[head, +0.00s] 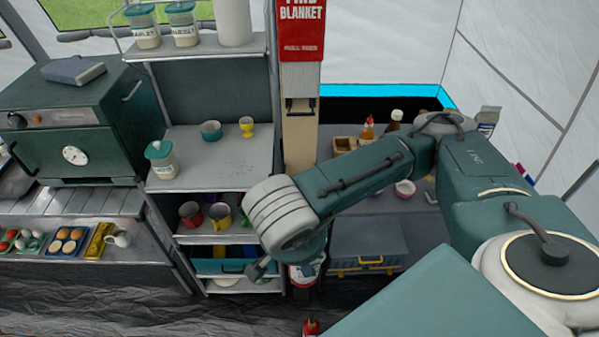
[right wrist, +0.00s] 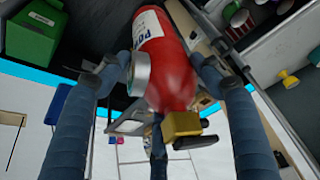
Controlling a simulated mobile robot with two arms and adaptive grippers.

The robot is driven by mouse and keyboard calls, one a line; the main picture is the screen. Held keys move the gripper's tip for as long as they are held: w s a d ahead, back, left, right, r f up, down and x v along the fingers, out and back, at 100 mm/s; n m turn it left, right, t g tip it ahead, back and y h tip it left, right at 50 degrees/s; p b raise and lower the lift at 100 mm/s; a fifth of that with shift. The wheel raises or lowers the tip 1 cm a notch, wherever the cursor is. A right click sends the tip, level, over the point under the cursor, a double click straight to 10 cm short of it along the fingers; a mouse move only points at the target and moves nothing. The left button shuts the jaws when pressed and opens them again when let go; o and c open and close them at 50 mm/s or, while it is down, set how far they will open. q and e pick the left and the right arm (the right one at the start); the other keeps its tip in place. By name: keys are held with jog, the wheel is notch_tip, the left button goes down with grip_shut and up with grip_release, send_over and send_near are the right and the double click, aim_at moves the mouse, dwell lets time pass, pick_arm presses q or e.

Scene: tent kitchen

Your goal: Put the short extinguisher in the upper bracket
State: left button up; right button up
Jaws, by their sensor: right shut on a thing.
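My right gripper (right wrist: 162,64) is shut on a red extinguisher (right wrist: 172,70) in the right wrist view, one blue-grey finger on each side. The extinguisher has a white label, a round gauge and a brass-coloured valve. In the head view a red and white body (head: 304,274) shows just below my right wrist, largely hidden by it. A dark bracket (head: 300,106) is fixed high on the pale post, under the red fire blanket pack, and looks empty. Another red piece (head: 310,327) shows at the bottom edge; I cannot tell what it belongs to. My left gripper is out of view.
A metal shelf unit (head: 216,160) with jars, cups and mugs stands left of the post (head: 300,145). Right of it, a shelf holds bottles and a bowl (head: 405,188), above a grey case (head: 368,243). A green oven (head: 75,130) is far left.

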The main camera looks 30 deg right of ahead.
jog(key=w+d+f+b, duration=0.1)
jog(key=w+d+b, duration=0.1)
jog(key=w+d, duration=0.3)
jog(key=w+d+f+b, duration=0.1)
jog(key=w+d, duration=0.4)
jog(key=w, duration=0.7)
jog(key=w+d+f+b, duration=0.1)
jog(key=w+d+b, duration=0.2)
jog(key=w+d, duration=0.2)
jog(key=w, duration=0.3)
jog(key=shift+w+d+f, duration=0.2)
jog(key=shift+d, duration=0.1)
jog(key=shift+f, duration=0.1)
jog(key=o, duration=2)
jog(key=shift+s, duration=0.15)
jog(key=shift+c, duration=0.2)
jog(key=shift+a, duration=0.1)
